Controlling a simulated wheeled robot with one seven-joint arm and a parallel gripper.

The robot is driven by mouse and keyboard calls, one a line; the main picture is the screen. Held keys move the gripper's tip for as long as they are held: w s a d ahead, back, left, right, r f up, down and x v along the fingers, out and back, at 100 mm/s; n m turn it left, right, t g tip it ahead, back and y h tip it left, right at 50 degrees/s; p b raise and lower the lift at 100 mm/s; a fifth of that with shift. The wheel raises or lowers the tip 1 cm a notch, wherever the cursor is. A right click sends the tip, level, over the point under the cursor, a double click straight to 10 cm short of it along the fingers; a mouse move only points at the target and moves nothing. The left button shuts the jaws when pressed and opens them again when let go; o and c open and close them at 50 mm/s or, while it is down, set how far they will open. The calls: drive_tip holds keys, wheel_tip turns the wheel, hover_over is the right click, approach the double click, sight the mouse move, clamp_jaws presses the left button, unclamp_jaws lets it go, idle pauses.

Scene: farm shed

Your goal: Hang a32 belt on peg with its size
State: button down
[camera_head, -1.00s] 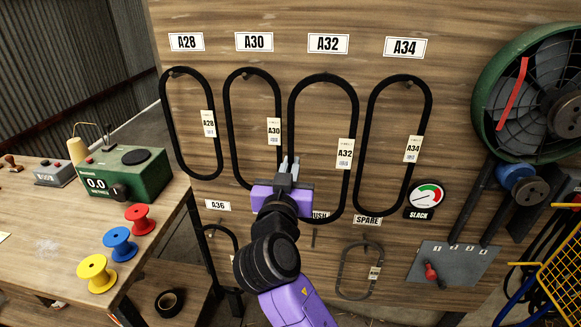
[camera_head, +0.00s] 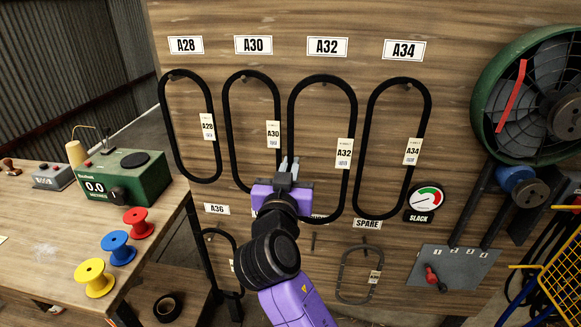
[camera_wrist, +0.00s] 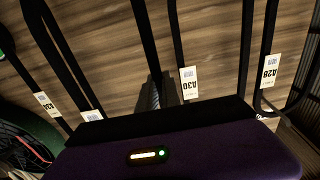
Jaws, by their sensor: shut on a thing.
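The A32 belt (camera_head: 355,112), a long black loop with a white A32 tag (camera_head: 344,153), hangs upright against the wooden board below the A32 sign (camera_head: 327,47). Its top is just under the sign; I cannot make out the peg or whether the belt rests on it. My gripper (camera_head: 288,165) is shut on the belt's left strand, low down. In the wrist view the strand (camera_wrist: 143,35) runs down between my gripper's fingers (camera_wrist: 156,92). My gripper and wrist cover part of the belt's lower left.
The A30 belt (camera_head: 227,120) hangs close left, the A28 belt (camera_head: 166,130) beyond it. The A34 belt (camera_head: 429,110) hangs close right. Lower are the SPARE sign (camera_head: 367,224), a small belt (camera_head: 343,275) and a slack gauge (camera_head: 425,200). A workbench (camera_head: 55,220) stands left, a green fan (camera_head: 490,75) right.

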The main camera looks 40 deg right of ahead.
drive_tip(key=shift+w+d, duration=0.15)
drive_tip(key=shift+d, duration=0.05)
drive_tip(key=shift+w+d, duration=0.2)
drive_tip(key=shift+d, duration=0.05)
drive_tip(key=shift+b+x, duration=0.5)
drive_tip(key=shift+x, duration=1.7)
drive_tip(key=shift+w+d, duration=0.2)
drive_tip(key=shift+d, duration=0.1)
drive_tip(key=shift+w+d, duration=0.4)
drive_tip(key=shift+d, duration=0.1)
idle(0.4)
drive_tip(key=shift+f+b, duration=0.75)
drive_tip(key=shift+b, duration=0.3)
